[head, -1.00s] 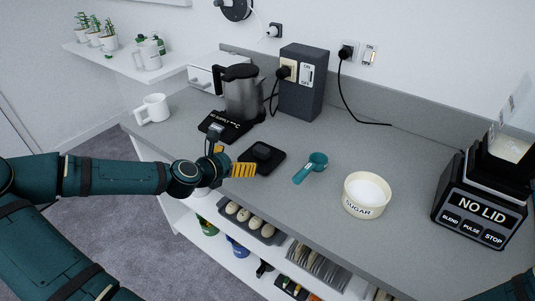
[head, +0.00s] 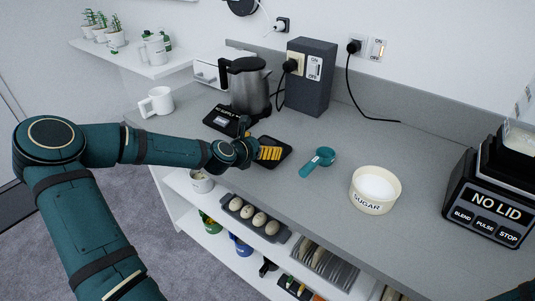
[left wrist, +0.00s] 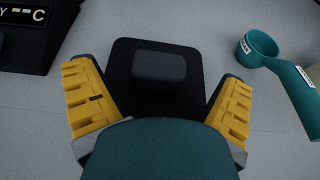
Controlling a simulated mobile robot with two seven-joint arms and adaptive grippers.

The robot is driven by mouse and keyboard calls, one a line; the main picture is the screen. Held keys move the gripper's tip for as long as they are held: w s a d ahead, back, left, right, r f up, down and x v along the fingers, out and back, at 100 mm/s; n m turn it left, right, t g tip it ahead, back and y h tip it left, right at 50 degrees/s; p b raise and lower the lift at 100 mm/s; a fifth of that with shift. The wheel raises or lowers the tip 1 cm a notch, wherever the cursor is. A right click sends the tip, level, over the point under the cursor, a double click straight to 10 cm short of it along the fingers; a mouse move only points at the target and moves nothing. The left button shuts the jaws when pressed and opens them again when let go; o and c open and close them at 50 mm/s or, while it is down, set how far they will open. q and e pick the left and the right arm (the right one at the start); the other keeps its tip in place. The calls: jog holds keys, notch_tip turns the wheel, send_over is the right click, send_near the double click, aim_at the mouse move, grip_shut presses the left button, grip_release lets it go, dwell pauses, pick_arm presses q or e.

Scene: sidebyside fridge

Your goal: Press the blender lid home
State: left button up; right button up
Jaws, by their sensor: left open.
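The blender (head: 487,207) stands at the right end of the counter, its display reading "NO LID". Its jar (head: 518,140) is cut off by the right edge of the head view. The lid, a flat black square with a raised block on top, lies on the counter in the left wrist view (left wrist: 158,68). In the head view the lid (head: 286,146) is partly hidden by my left gripper (head: 268,153). That gripper is open and empty, its yellow fingers (left wrist: 160,108) on either side of the lid's near part. I cannot tell if they touch it. My right gripper is not in view.
A teal scoop (head: 318,161) and a sugar bowl (head: 375,190) stand between lid and blender. A kettle (head: 248,88) on its scale-like base, a white mug (head: 157,102) and a switch box (head: 309,78) are behind. A shelf below holds eggs (head: 250,216).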

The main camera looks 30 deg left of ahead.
aim_at(267, 141)
pick_arm(q)
jog(key=shift+x, duration=1.25)
jog(key=c, duration=1.3)
jog(key=shift+r, duration=0.1)
jog(key=shift+c, duration=0.2)
notch_tip(267, 141, up, 10)
jog(key=p, duration=0.2)
jog(key=shift+p, duration=0.3)
